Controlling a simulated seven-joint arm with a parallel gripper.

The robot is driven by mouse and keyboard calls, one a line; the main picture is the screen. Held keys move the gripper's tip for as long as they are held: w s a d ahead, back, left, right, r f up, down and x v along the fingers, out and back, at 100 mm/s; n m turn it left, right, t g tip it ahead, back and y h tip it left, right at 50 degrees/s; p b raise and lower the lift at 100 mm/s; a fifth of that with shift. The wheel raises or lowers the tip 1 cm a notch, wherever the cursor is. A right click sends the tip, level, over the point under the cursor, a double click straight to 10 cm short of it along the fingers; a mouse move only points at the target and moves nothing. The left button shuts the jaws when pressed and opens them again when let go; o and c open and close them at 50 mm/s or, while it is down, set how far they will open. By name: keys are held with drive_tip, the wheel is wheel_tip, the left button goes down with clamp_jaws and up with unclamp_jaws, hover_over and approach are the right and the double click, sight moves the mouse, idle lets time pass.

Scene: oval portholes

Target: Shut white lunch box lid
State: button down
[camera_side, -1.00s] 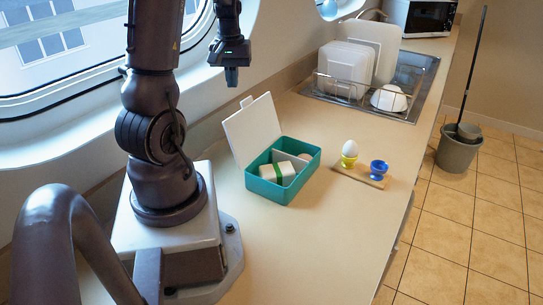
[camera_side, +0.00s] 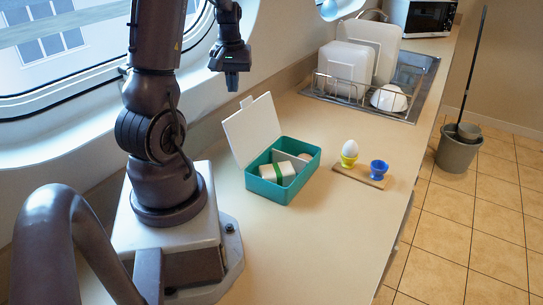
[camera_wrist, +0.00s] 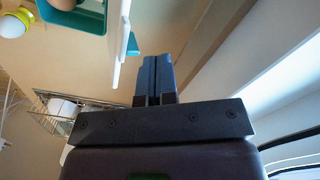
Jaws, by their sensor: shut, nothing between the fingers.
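The lunch box (camera_side: 282,197) is a teal open box on the counter, with a white lid (camera_side: 252,130) standing up and leaning back from its far left edge. Inside are a white block with a green band (camera_side: 277,173) and a divider. My gripper (camera_side: 232,80) is shut and empty, in the air above and behind the raised lid, apart from it. In the wrist view my shut gripper fingers (camera_wrist: 155,72) point up the picture. The lid (camera_wrist: 118,40) shows there edge-on, left of the fingers, with a corner of the teal box (camera_wrist: 82,18) beyond it.
A small board (camera_side: 361,178) with a white egg in a yellow cup and a blue cup stands right of the box. A dish rack (camera_side: 345,88) with white dishes is at the back. The window wall (camera_side: 205,105) is close behind the lid. The counter in front is clear.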

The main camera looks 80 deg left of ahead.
sight(265, 108)
drive_tip(key=shift+f, duration=2.5)
drive_tip(key=w+d, duration=0.6)
drive_tip(key=shift+w+d, duration=0.2)
drive_tip(key=shift+w, duration=0.2)
drive_tip(key=shift+r, duration=0.1)
drive_tip(key=shift+r, duration=2.95)
